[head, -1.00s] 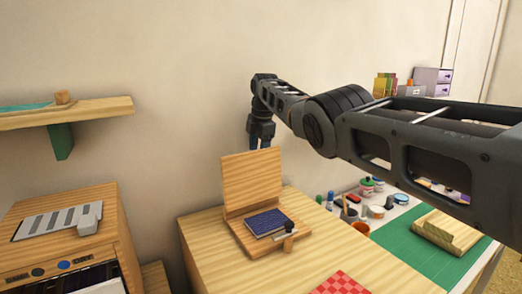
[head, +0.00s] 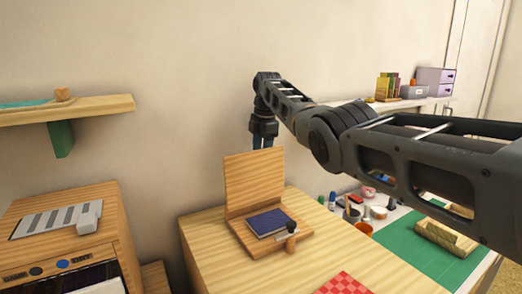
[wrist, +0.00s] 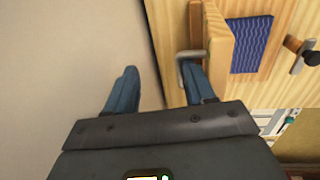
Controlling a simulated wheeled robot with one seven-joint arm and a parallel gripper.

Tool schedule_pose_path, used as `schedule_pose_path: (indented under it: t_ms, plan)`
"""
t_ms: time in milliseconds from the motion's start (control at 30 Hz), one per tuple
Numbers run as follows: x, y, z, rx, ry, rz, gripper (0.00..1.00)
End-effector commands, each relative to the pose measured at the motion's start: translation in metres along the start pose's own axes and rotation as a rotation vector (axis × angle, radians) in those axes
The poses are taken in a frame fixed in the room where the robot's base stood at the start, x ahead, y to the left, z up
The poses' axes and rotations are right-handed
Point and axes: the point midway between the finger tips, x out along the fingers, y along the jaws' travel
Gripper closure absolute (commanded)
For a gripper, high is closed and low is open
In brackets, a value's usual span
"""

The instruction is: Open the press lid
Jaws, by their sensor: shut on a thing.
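The wooden press sits on the desk, with its lid (head: 254,178) raised about upright at the back and a blue pad (head: 270,222) on its base (head: 244,240). My gripper (head: 262,143) is behind the lid's top edge, near the wall. In the wrist view the lid (wrist: 220,45) shows edge-on, with the blue pad (wrist: 250,45) beyond it. A metal handle (wrist: 181,70) on the lid's back lies at the right finger of my gripper (wrist: 165,85). My gripper is shut on this handle, though the left finger looks apart from it.
A small dark-knobbed latch (head: 291,240) is at the press's front. A red checkered piece (head: 342,290) lies on the desk. Paint pots and a green mat (head: 420,255) are at the right. A wall shelf (head: 90,108) is at the left.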

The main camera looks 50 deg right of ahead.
Motion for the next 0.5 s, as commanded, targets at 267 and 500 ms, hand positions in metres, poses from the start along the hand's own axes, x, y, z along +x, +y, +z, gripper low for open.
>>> schedule_pose_path:
  t_ms: [267, 500]
  plan:
    - [-0.069, 0.011, -0.004, -0.007, 0.003, 0.044, 0.66]
    - [-0.077, 0.007, -0.001, -0.003, 0.001, 0.033, 0.66]
